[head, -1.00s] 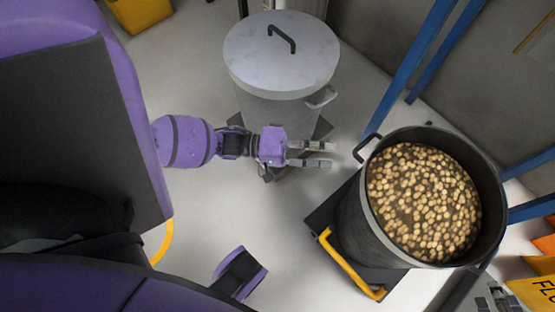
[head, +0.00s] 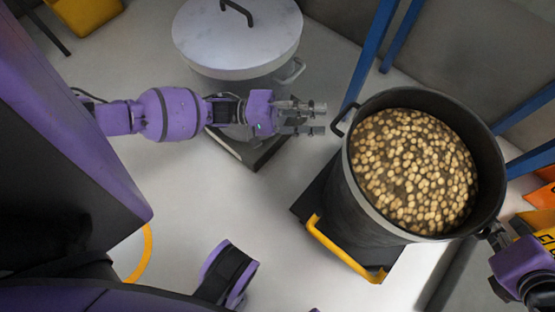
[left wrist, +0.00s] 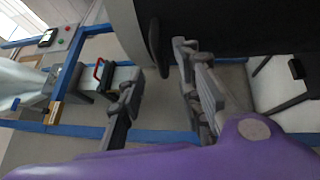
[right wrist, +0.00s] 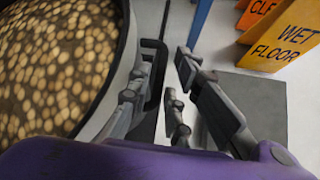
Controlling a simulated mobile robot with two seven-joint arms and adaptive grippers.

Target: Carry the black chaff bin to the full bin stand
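The black chaff bin (head: 365,210) is full of beige lumps and stands upright on a dark base (head: 310,203) with a yellow handle bar. Its left handle (head: 340,119) is a dark loop near the rim, also in the left wrist view (left wrist: 155,48). My left gripper (head: 318,119) is open and empty, just left of that loop. My right gripper (head: 490,233) is at the bin's right side. In the right wrist view its fingers (right wrist: 163,66) are apart, with the right handle (right wrist: 153,70) close by the left finger. I cannot identify the full bin stand.
A grey lidded bin (head: 235,40) stands on another dark base behind my left arm. Blue posts (head: 375,45) rise behind the chaff bin. Orange and yellow wet floor signs (right wrist: 280,35) stand at the right. Floor is clear left of the chaff bin.

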